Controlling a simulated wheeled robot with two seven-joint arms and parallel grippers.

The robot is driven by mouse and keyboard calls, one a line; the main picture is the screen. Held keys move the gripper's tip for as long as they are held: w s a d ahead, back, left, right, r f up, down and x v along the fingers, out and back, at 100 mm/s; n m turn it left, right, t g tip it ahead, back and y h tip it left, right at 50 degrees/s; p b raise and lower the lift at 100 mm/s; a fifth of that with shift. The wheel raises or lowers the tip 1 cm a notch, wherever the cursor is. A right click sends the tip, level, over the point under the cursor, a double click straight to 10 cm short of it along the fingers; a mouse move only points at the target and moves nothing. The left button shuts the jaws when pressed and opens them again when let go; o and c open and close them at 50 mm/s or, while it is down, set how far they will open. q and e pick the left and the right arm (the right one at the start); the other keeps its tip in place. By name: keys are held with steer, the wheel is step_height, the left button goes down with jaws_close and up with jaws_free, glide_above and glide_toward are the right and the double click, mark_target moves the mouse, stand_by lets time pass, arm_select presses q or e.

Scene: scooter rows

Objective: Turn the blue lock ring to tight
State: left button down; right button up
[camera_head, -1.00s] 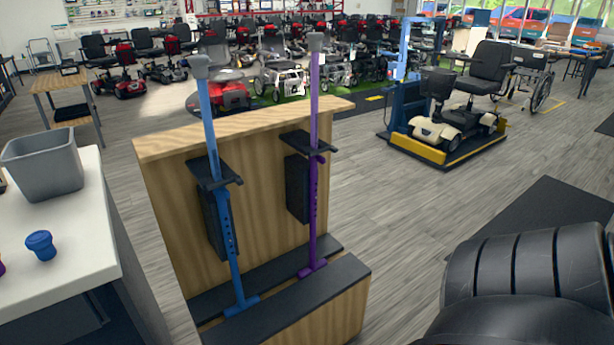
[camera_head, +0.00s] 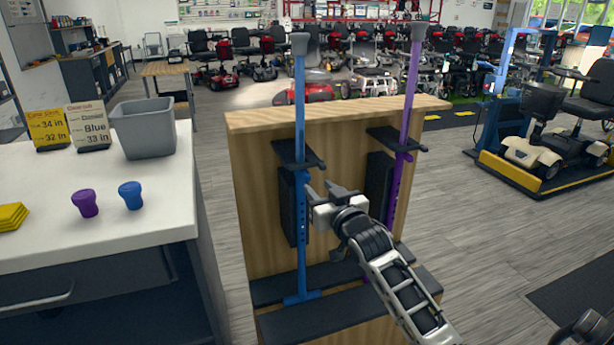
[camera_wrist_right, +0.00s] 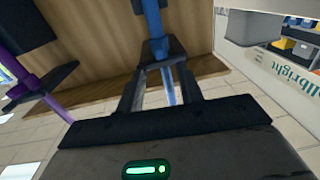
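The blue pole (camera_head: 299,120) stands upright at the wooden stand, with a black bracket (camera_head: 297,152) partway up and a row of holes below it. In the right wrist view a blue collar (camera_wrist_right: 158,46) shows on the blue pole by the black bracket; I cannot clearly make out the lock ring or its setting. My right gripper (camera_head: 318,192) is just right of the blue pole, below the bracket. In the wrist view its fingers (camera_wrist_right: 160,88) are apart, with the blue pole showing in the gap; contact is not clear.
A purple pole (camera_head: 408,110) with its own bracket stands at the right of the wooden stand (camera_head: 345,130).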

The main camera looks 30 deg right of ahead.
mark_target(309, 177)
steer(key=w, duration=0.2)
steer(key=w+d, duration=0.1)
steer(key=w, duration=0.5)
steer(key=shift+d, duration=0.15)
steer(key=shift+s, duration=0.1)
